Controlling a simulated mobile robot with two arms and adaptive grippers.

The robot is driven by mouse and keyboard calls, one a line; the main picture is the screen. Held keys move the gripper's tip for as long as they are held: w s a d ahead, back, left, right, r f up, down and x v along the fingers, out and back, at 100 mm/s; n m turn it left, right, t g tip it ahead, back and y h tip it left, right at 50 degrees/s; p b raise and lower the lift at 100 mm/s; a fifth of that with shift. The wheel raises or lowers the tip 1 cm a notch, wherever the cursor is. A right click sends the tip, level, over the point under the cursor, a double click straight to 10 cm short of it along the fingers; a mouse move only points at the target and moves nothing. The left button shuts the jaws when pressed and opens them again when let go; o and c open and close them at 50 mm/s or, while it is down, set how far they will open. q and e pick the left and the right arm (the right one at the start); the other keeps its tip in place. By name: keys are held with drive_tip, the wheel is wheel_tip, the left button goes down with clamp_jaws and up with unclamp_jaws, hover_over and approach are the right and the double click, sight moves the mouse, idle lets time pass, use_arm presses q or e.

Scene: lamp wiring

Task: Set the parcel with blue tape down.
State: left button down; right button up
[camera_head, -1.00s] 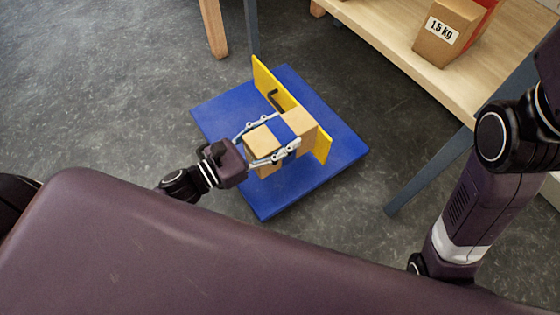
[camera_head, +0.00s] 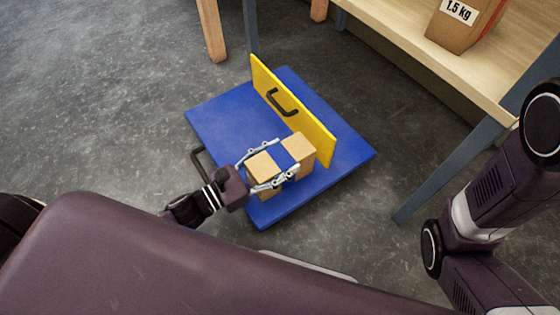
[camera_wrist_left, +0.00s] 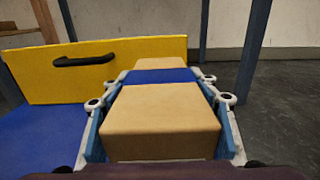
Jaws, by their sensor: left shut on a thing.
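The parcel with blue tape (camera_head: 294,147) is a tan box with a blue band around its middle. My left gripper (camera_head: 276,166) is shut on it, one finger along each side. The parcel is over the right front part of a blue platform (camera_head: 214,116), close to the upright yellow board (camera_head: 314,118). I cannot tell whether its underside touches the platform. In the left wrist view the parcel (camera_wrist_left: 163,108) lies between the fingers and hides what is beneath it. My right arm shows at the right, but its gripper is out of view.
The yellow board has a black handle (camera_head: 283,103), and a dark handle (camera_head: 199,160) stands at the platform's left edge. A wooden shelf (camera_head: 420,50) with a box labelled 1.5 kg (camera_head: 450,34) is at the upper right. The platform's left and back parts are clear.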

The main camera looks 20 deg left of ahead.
use_arm(q)
drive_tip(key=shift+r, duration=0.2)
drive_tip(key=shift+f, duration=0.1)
drive_tip(key=c, duration=0.7)
unclamp_jaws()
drive_tip(key=shift+f, duration=0.15)
